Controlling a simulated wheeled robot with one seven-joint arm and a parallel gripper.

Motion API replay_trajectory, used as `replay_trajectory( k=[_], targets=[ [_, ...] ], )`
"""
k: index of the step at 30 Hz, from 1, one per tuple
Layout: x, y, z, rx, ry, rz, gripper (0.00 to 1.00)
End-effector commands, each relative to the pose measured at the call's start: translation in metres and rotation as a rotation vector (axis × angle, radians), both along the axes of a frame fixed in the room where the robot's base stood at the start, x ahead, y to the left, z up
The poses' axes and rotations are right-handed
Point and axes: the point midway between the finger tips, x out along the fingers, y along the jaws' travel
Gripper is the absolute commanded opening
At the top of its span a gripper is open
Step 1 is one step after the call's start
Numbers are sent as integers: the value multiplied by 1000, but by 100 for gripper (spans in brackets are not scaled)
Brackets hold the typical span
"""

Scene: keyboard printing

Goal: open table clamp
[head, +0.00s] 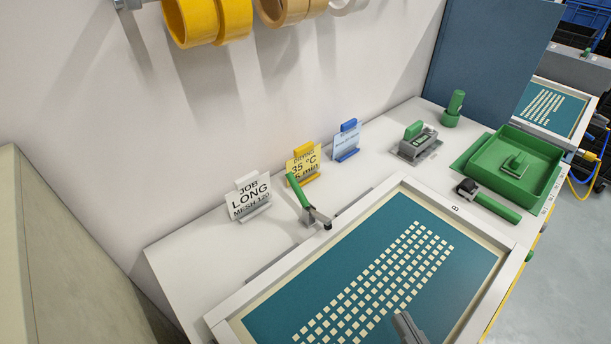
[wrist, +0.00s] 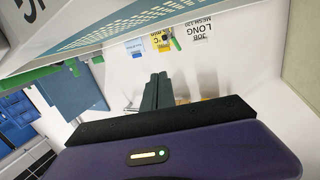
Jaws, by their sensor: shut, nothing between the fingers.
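A grey metal clamp (head: 317,216) with an upright, tilted green handle (head: 299,191) stands at the back edge of the white screen frame (head: 375,207). Its arm reaches toward the frame; I cannot tell whether it touches. The green handle also shows small in the wrist view (wrist: 173,42), near the cards. My gripper (wrist: 157,76) is shut and empty in the wrist view, its dark fingers together. In the head view, a grey tip of my gripper (head: 405,326) shows at the bottom, over the teal mesh, well apart from the clamp.
Tape rolls (head: 207,20) hang above.

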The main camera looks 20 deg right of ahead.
Motion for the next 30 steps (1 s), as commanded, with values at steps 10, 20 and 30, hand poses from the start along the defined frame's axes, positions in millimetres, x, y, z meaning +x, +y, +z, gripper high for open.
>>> replay_trajectory(
  k=[10,20,30],
  targets=[
    [78,-27,30,33,-79,-55,0],
    [176,-61,68,88,-76,-69,0],
    [274,-84,123,124,48,28,0]
  ],
)
